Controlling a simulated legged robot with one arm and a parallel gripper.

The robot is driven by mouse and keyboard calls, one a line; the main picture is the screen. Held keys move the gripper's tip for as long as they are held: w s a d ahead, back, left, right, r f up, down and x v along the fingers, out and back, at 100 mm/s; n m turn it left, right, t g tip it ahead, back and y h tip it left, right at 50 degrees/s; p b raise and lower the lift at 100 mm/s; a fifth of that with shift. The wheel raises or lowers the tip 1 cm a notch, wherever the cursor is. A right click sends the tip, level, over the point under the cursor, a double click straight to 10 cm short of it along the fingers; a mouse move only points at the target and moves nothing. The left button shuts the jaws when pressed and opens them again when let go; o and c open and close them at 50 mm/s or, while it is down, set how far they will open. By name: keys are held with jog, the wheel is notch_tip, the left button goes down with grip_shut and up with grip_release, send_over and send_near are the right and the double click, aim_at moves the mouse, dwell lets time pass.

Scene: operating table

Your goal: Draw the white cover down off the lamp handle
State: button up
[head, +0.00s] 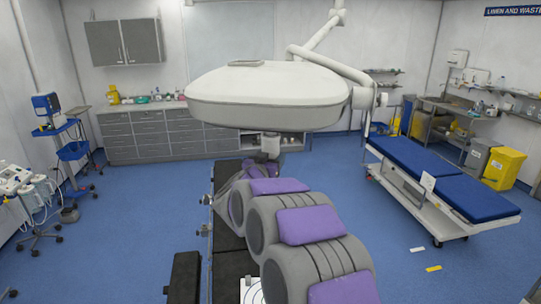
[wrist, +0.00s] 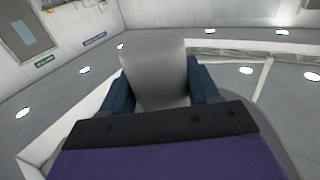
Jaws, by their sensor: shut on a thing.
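The big white surgical lamp (head: 268,85) hangs over the table in the head view. The pale cover (head: 270,143) shows just below the lamp's lower edge. In the wrist view the cover (wrist: 155,75) is a smooth, light grey-white, slightly tapered sleeve standing between two dark blue fingers. My gripper (wrist: 160,92) is shut on it from both sides. In the head view my gripper (head: 268,158) is small and partly hidden behind my arm. The lamp handle itself is not visible, and I cannot tell whether the cover still touches the lamp.
The black operating table (head: 228,232) lies under my arm. A blue-topped trolley bed (head: 440,175) stands at right, with yellow bins (head: 503,167) behind it. Grey cabinets (head: 165,132) line the back wall. A blue equipment cart (head: 62,130) stands at left. Blue floor is open between them.

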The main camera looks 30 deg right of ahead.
jog(key=shift+f+b, duration=3.35)
jog(key=shift+f, duration=4.2)
jog(key=shift+d, duration=0.1)
